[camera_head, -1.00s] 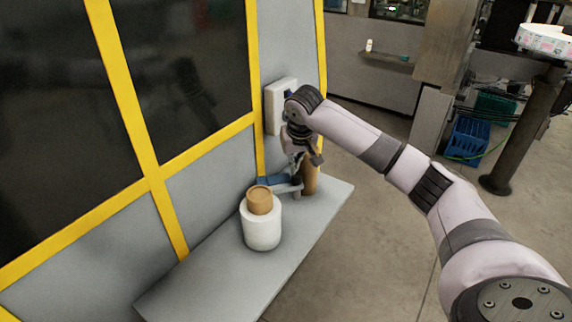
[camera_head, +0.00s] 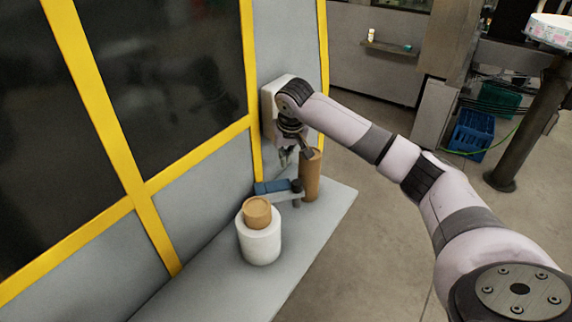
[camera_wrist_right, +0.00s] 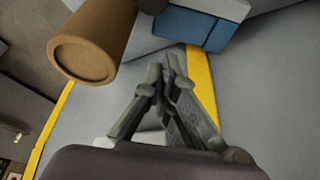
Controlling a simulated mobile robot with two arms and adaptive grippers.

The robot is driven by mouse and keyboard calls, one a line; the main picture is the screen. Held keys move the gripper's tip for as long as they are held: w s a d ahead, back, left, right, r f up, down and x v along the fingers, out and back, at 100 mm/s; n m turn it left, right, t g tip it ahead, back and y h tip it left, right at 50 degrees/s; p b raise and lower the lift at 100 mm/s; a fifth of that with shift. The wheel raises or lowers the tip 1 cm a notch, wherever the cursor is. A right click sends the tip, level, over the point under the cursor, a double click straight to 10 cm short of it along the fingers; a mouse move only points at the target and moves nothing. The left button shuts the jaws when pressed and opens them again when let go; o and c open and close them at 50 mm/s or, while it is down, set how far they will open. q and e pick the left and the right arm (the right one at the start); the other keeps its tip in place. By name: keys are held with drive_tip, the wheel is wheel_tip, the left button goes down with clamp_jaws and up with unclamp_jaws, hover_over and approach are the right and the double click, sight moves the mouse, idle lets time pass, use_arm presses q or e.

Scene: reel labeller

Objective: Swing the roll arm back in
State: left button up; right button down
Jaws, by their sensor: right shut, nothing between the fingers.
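The roll arm (camera_head: 282,196) is a short grey bar by a blue block (camera_head: 272,186) at the machine's grey wall, with a dark knob at its outer end. A tall brown cylinder (camera_head: 311,178) stands beside that end; I cannot tell whether they touch. My right gripper (camera_head: 288,160) is above the arm, shut and empty, apart from it. In the right wrist view the gripper's fingers (camera_wrist_right: 164,72) meet at their tips, with the brown cylinder (camera_wrist_right: 88,45) at upper left and the blue block (camera_wrist_right: 190,27) above. My left gripper is out of view.
A white roll with a brown core (camera_head: 260,242) stands on the grey shelf (camera_head: 230,285) in front of the arm. A pale box (camera_head: 270,108) on the wall is close behind my right wrist. The shelf's front part is clear.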

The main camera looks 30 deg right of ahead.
drive_tip(key=x, duration=0.8)
drive_tip(key=shift+f+p, duration=0.1)
drive_tip(key=shift+p, duration=0.3)
drive_tip(key=shift+s, duration=0.2)
drive_tip(key=shift+s+a+p, duration=0.2)
drive_tip(key=shift+s+p, duration=0.15)
drive_tip(key=shift+s, duration=0.25)
drive_tip(key=shift+s+a+p, duration=0.15)
drive_tip(key=shift+s+p, duration=0.2)
drive_tip(key=shift+s, duration=0.3)
drive_tip(key=shift+s+a+f, duration=0.1)
drive_tip(key=shift+s+a, duration=0.1)
drive_tip(key=shift+s, duration=0.2)
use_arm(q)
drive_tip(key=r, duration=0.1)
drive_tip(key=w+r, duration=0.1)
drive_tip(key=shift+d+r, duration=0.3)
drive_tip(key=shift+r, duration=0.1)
use_arm(e)
drive_tip(key=shift+a, duration=0.1)
